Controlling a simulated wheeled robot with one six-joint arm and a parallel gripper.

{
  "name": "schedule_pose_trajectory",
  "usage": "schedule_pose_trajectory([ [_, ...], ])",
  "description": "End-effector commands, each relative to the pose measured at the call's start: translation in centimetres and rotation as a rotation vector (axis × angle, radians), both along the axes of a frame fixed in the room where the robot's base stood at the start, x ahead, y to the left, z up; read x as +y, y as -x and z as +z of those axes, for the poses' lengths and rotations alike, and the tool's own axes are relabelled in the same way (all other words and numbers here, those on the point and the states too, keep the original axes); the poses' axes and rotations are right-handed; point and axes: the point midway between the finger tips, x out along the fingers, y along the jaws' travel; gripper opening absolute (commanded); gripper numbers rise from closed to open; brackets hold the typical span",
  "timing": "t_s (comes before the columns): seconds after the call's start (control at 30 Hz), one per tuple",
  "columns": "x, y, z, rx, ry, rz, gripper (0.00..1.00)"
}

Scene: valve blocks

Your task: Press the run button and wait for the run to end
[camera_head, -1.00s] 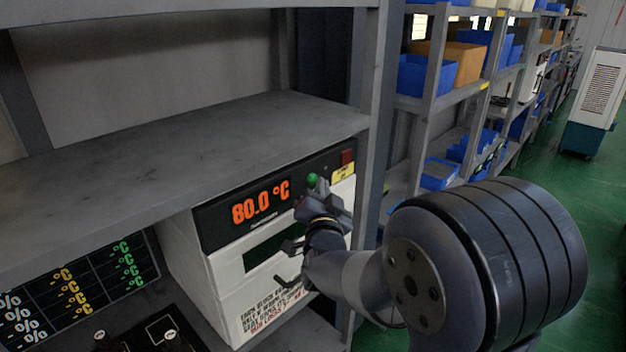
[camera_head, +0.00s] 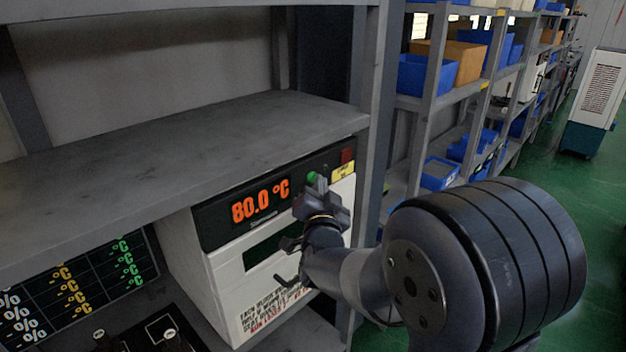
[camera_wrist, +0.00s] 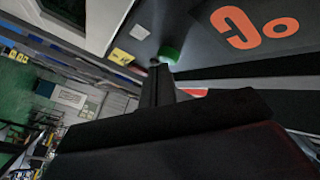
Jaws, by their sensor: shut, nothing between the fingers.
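A white machine (camera_head: 181,238) with a black top panel stands under the grey shelf. Its display (camera_head: 260,201) reads 80.0 °C in orange. A round green button (camera_head: 312,177) sits on the panel right of the display; it also shows in the wrist view (camera_wrist: 169,54). My gripper (camera_head: 320,184) is shut and empty, its tips right beside the green button. In the wrist view the tips (camera_wrist: 154,66) are at the button's edge; I cannot tell whether they touch it.
A dark red square (camera_head: 347,156) and a yellow label (camera_head: 342,172) are right of the button. The grey shelf (camera_head: 180,160) lies just above the machine, and its upright stands close on the right. A panel of coloured readings (camera_head: 80,285) is at lower left.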

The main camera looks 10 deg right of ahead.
Motion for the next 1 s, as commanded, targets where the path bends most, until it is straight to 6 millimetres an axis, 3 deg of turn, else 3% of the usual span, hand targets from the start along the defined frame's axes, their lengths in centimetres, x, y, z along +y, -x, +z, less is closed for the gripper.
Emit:
schedule_pose_trajectory([
  [1.0, -0.34, 0.45, -0.04, 0.000, 0.000, 0.000, 0.00],
])
